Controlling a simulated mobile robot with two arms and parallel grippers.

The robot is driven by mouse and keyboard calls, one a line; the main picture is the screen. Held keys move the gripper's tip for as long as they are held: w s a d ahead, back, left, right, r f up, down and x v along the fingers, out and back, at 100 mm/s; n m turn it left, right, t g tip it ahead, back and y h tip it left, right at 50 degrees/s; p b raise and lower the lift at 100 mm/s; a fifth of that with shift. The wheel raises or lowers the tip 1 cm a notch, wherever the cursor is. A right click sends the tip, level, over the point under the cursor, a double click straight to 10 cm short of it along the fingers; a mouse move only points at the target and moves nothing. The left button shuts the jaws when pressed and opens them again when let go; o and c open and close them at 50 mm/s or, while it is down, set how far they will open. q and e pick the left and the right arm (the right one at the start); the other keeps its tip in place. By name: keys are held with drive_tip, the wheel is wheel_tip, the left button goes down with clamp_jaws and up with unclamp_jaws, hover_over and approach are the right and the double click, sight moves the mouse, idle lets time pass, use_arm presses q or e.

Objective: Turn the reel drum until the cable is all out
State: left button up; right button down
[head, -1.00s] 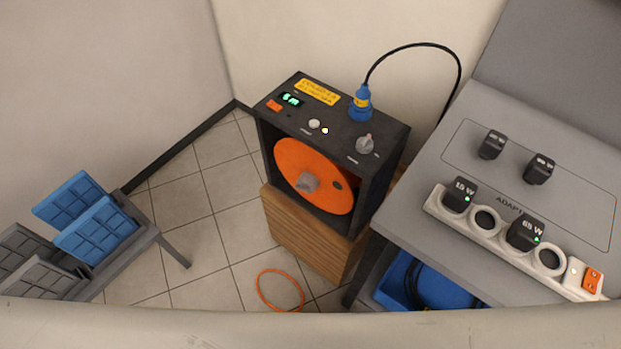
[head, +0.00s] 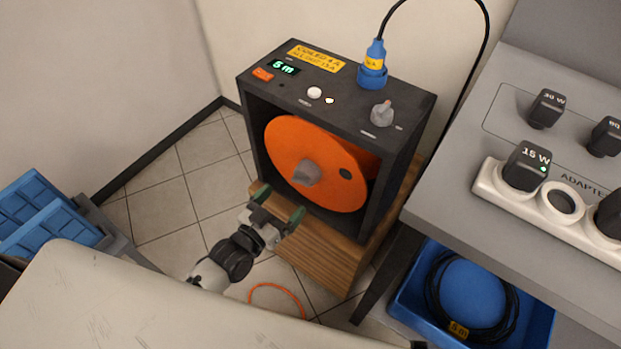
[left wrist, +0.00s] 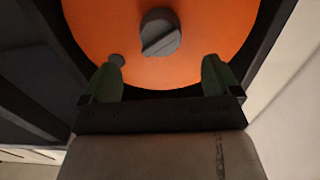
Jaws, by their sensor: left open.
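The orange reel drum (head: 318,138) sits upright in a dark open-fronted housing (head: 405,150), with a grey knob (head: 306,173) at its centre. A dark round hole (head: 345,174) shows right of the knob in the head view. The housing's display (head: 284,68) reads "5 m". My left gripper (head: 277,205) is open and empty, in front of the drum's lower part. In the left wrist view the drum (left wrist: 200,30) and knob (left wrist: 160,32) lie beyond the open fingers (left wrist: 163,78), apart from them. An orange cable loop (head: 276,290) lies on the floor. My right gripper is not in view.
A blue plug (head: 373,65) with a black cable stands on the housing. The wooden stand (head: 322,255) is below it. A grey table (head: 450,190) with a white power strip (head: 550,220) is at right, a blue bin (head: 540,315) beneath. Blue panels (head: 45,225) stand at left.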

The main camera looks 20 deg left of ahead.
sight(299, 183)
use_arm(q)
drive_tip(key=b+x, duration=0.1)
drive_tip(key=x, duration=0.8)
drive_tip(key=shift+w+f, duration=0.1)
drive_tip(key=shift+f, duration=0.05)
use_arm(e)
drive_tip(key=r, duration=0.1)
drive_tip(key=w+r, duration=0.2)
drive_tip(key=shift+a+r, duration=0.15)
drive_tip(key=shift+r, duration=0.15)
use_arm(q)
drive_tip(key=shift+c, duration=0.3)
drive_tip(key=c, duration=1.2)
